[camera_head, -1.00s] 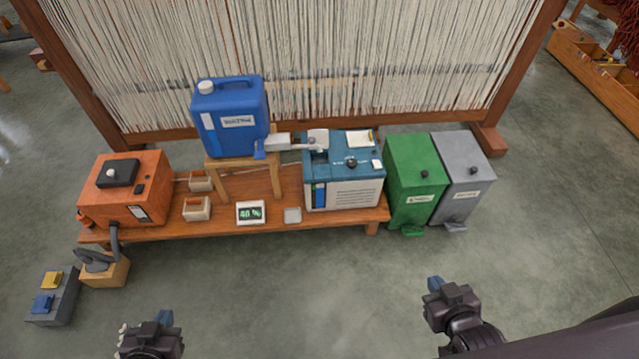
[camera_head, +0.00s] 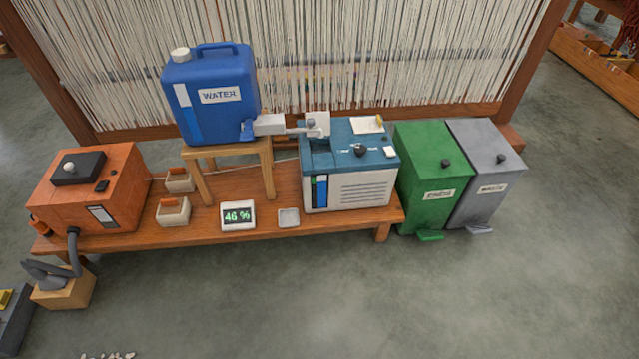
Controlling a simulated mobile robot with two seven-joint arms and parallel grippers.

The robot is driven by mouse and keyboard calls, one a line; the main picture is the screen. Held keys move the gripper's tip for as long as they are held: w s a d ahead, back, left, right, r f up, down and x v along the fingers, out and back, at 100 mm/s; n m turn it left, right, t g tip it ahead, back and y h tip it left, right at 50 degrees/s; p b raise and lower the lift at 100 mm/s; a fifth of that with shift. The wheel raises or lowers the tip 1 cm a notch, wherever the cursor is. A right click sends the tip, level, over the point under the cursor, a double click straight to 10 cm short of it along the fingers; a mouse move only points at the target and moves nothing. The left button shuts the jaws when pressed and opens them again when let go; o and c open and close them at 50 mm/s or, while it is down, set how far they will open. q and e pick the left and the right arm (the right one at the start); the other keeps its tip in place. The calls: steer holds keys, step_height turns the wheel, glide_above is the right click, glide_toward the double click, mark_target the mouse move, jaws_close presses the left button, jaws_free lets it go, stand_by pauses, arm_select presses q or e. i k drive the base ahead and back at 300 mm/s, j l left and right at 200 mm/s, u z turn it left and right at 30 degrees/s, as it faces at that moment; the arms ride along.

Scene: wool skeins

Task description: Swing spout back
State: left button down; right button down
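A blue water container (camera_head: 212,100) labelled WATER stands on a small wooden stand. A pale grey spout (camera_head: 270,125) reaches right from its lower right side. The spout's far end (camera_head: 317,124) lies over the left rear part of the teal-topped white machine (camera_head: 352,190); I cannot tell whether it touches. My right gripper is out of view.
The wooden bench (camera_head: 140,232) also holds an orange machine (camera_head: 90,190), two small bins, a display (camera_head: 238,216) reading 46 % and a small grey tray (camera_head: 288,218). Green (camera_head: 430,180) and grey (camera_head: 485,170) bins stand right. A loom stands behind.

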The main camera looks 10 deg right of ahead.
mark_target(310, 122)
steer(key=i+l+u, duration=0.45)
steer(key=i+l, duration=0.6)
steer(key=i, duration=0.6)
